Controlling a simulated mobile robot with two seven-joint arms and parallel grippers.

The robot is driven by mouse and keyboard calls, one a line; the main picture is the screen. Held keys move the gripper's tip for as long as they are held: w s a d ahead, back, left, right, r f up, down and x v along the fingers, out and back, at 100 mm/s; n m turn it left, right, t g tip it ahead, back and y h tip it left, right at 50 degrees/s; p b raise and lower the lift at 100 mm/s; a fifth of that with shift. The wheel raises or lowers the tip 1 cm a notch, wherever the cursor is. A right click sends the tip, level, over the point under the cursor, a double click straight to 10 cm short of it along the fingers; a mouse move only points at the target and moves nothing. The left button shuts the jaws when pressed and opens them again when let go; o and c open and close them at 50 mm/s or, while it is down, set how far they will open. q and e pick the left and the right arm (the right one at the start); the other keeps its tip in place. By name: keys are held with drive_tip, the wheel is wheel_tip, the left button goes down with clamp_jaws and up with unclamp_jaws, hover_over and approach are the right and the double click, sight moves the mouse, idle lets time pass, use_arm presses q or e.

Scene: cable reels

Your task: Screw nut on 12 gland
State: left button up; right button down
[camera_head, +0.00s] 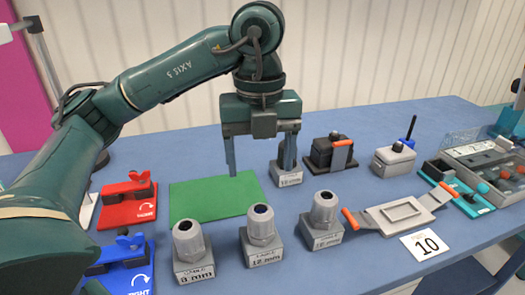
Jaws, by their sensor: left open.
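The gland block labelled 12 mm (265,255) stands at the front middle of the blue table. A grey ribbed cap with a dark blue opening (261,222) sits upright on top of it; I cannot tell whether this is a separate nut. My left gripper (260,170) points down behind this block, over the back right of the green mat (213,203). Its two fingers are wide apart with nothing seen between them. The right finger is in front of or close to another grey gland block (287,181) and partly hides it. My right gripper is not in view.
Similar gland blocks stand left (191,252) and right (322,232) of the 12 mm one. A red fixture (128,205) and a blue fixture (125,268) lie left. A grey plate with orange handles (400,212) and a parts tray (490,165) are right. The green mat is bare.

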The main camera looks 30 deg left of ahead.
sight(260, 209)
use_arm(q)
wheel_tip(260, 209, down, 13)
idle(0.5)
